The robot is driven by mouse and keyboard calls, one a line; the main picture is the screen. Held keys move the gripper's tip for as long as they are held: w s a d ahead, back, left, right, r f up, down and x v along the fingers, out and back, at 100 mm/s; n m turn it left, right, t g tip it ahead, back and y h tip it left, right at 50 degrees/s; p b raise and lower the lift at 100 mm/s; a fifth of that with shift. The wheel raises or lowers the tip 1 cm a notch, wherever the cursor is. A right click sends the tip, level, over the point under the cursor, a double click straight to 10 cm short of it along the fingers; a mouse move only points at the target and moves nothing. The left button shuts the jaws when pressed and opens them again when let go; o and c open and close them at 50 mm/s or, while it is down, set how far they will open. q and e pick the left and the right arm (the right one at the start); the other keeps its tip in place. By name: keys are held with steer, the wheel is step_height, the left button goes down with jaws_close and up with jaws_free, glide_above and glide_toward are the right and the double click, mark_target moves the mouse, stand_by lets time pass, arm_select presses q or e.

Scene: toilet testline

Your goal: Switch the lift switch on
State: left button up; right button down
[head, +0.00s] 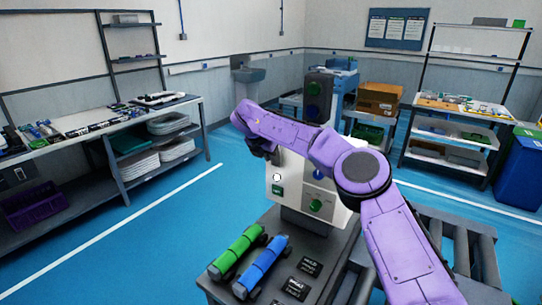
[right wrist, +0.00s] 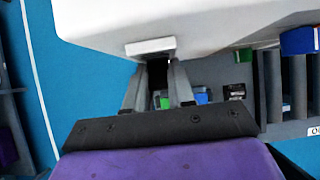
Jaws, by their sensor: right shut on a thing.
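The white control box (head: 296,184) stands at the rear of a dark bench top in the head view. Its front carries a small white knob (head: 277,177), a green rectangular piece (head: 278,191), a green round knob (head: 316,205) and a blue one (head: 318,174). I cannot tell which is labelled as the lift switch. My right gripper (head: 265,153) is at the box's upper left. In the right wrist view its fingers (right wrist: 160,75) are shut at a white block (right wrist: 150,47) on the box; the contact is partly hidden. My left gripper is out of view.
Green (head: 238,252) and blue (head: 262,266) cylindrical parts lie on the bench before the box. A roller conveyor (head: 465,245) is at the right. A workbench with shelves (head: 118,118) stands left, shelving (head: 450,105) at the right rear. Blue floor between is clear.

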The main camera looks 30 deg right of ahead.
steer(key=c, duration=1)
jaws_free()
steer(key=shift+o, duration=0.2)
steer(key=shift+a+r, duration=0.2)
steer(key=shift+r, duration=0.05)
steer(key=b+v, duration=0.2)
steer(key=v, duration=0.8)
steer(key=shift+s+f, duration=0.1)
